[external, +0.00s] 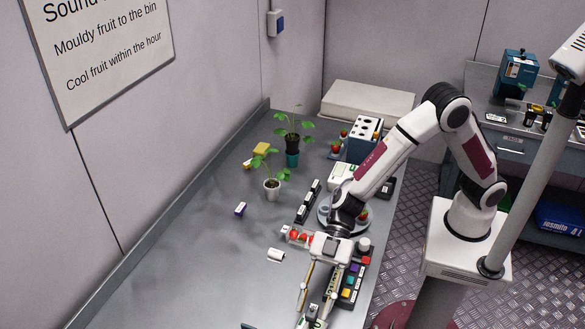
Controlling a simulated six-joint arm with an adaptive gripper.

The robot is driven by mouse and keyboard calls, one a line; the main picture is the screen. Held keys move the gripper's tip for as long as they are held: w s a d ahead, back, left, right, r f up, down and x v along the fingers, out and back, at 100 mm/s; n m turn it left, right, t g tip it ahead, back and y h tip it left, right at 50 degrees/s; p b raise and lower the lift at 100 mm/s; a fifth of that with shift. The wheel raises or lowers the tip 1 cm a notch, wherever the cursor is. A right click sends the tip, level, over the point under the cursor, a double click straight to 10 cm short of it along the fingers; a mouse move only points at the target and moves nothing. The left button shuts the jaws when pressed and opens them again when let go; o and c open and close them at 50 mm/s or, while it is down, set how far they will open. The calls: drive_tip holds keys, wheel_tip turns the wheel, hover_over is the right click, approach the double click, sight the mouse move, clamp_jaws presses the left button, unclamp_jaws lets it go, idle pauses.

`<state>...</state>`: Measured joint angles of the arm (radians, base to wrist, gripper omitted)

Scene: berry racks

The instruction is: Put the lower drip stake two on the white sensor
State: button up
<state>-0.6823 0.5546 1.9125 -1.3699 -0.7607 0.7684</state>
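My gripper (313,310) points down over the front of the grey bench, at the bottom of the external view. Its two fingers are spread apart. A small dark and white item (311,311) with a bit of green shows between or just behind the fingertips; I cannot tell whether they touch it. A small white cylinder (276,255) lies on the bench left of the gripper. I cannot tell surely which item is the white sensor. Several small dark and white pieces stand in a row on a black strip (308,201); I cannot make out which, if any, are drip stakes.
A rack of coloured blocks (352,283) stands close right of the gripper. A clear box of red berries (297,235) and a round grey plate (325,216) lie behind it. Potted plants (272,188) and a blue rack (364,140) stand farther back. The bench's left side is mostly clear.

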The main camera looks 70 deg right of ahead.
drive_tip(key=v, duration=1.2)
idle(0.8)
